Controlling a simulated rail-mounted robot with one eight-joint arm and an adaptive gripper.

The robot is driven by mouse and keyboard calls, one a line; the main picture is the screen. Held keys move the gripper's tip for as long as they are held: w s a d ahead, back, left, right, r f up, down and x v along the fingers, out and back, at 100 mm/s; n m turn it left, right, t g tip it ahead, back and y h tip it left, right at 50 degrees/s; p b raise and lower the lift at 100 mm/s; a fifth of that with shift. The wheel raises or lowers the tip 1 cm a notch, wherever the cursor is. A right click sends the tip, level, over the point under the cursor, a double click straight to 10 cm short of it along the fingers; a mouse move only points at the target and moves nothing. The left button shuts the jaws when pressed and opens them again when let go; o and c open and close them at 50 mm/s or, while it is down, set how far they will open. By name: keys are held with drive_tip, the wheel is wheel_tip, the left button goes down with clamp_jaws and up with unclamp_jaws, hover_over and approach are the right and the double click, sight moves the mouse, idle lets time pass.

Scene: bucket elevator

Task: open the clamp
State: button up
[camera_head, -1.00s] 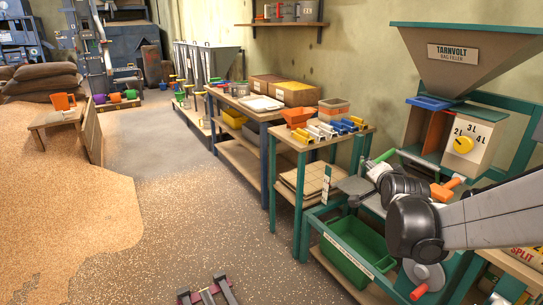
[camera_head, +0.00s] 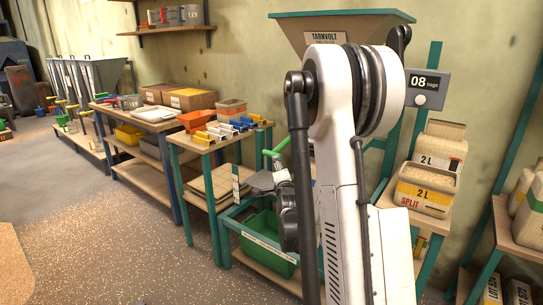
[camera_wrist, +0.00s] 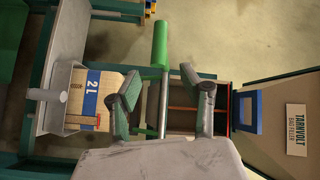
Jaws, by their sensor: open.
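A green handle (camera_wrist: 160,45) on a thin metal rod, apparently the clamp's lever, lies between the two open fingers of my gripper (camera_wrist: 161,82) in the wrist view. I cannot tell whether either finger touches it. The green handle (camera_head: 281,146) also shows in the head view beside my gripper (camera_head: 268,180). A paper bag marked 2L (camera_wrist: 98,98) with a blue band rests against a grey metal plate (camera_wrist: 55,90) left of the fingers. The clamp's jaws are not clearly visible. My arm covers much of the filler in the head view.
The Tarnvolt hopper (camera_head: 335,32) rises behind my arm. A green bin (camera_head: 268,245) sits low in the frame. Filled bags (camera_head: 426,188) stand at the right.

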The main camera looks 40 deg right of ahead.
sight(274, 153)
drive_tip(key=b+x, duration=0.2)
drive_tip(key=x, duration=1)
clamp_jaws()
